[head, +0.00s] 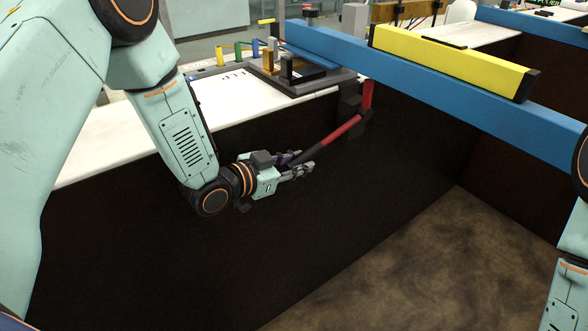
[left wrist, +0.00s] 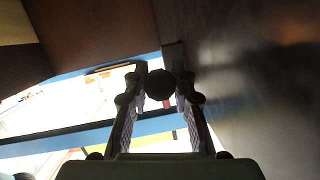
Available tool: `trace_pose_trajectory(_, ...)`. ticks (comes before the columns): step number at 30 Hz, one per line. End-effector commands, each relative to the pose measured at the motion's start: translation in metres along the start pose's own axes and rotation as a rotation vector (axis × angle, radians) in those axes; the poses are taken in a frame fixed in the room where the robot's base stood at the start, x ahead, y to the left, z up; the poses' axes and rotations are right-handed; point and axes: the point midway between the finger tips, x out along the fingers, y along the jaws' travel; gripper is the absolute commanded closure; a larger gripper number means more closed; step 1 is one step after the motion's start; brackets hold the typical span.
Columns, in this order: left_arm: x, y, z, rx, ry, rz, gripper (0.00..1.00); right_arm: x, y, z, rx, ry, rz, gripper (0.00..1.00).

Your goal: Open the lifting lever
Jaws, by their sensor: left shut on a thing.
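The lifting lever (head: 343,132) is a red bent bar with a black grip, fixed to a dark bracket below the bench edge. It slants down and left from its pivot toward my left gripper (head: 302,164). My left gripper is shut on the black grip. In the left wrist view the grip's dark round end (left wrist: 159,84) sits between the two fingers. The fingers hide part of the grip in the head view. My right gripper is out of view; only part of my right arm shows at the right edge.
A blue beam (head: 440,92) carrying a yellow block (head: 450,61) runs above the lever to the right. A white bench top (head: 120,133) holds a grey base with several coloured posts (head: 239,53). A dark wall stands behind the gripper, above a brown floor (head: 420,265).

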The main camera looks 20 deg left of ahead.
Motion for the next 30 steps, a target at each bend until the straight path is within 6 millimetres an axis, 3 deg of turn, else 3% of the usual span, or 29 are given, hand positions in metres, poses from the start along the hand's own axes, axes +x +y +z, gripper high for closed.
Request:
trace_pose_trajectory(1, 0.004, 0.004, 0.015, -0.006, 0.014, -0.001, 1.00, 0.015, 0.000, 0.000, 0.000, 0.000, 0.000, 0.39)
trace_pose_trajectory(12, 0.020, 0.010, 0.035, -0.020, 0.154, -0.026, 1.00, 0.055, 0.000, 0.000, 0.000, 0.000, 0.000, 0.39)
trace_pose_trajectory(30, 0.027, 0.012, 0.040, -0.027, 0.213, -0.036, 1.00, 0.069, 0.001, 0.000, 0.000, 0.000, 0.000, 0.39)
